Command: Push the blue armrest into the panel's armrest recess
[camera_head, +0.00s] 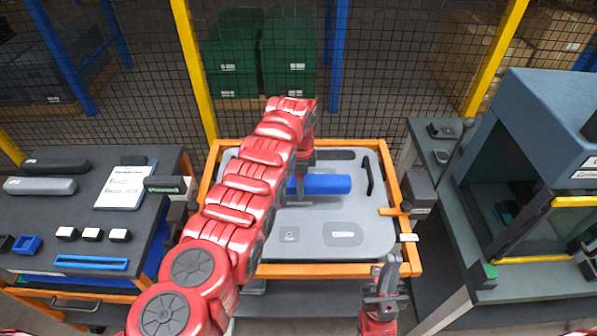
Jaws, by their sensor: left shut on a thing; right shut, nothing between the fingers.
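The blue armrest (330,184) lies lengthwise across the upper middle of the grey door panel (372,228). My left gripper (301,182) reaches down from above at its left part and is shut on it; my arm hides the fingertips and the panel's left part. I cannot tell whether the armrest sits in its recess or above it, as the recess is not clearly visible. My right gripper (389,266) is shut and empty, pointing up in front of the panel's near right edge.
An orange frame (330,269) surrounds the panel. A dark bench (30,218) with grey armrest-like parts, a clipboard (121,188) and small blocks stands left. A blue-grey machine (540,125) stands on a bench at right. A mesh fence closes off the back.

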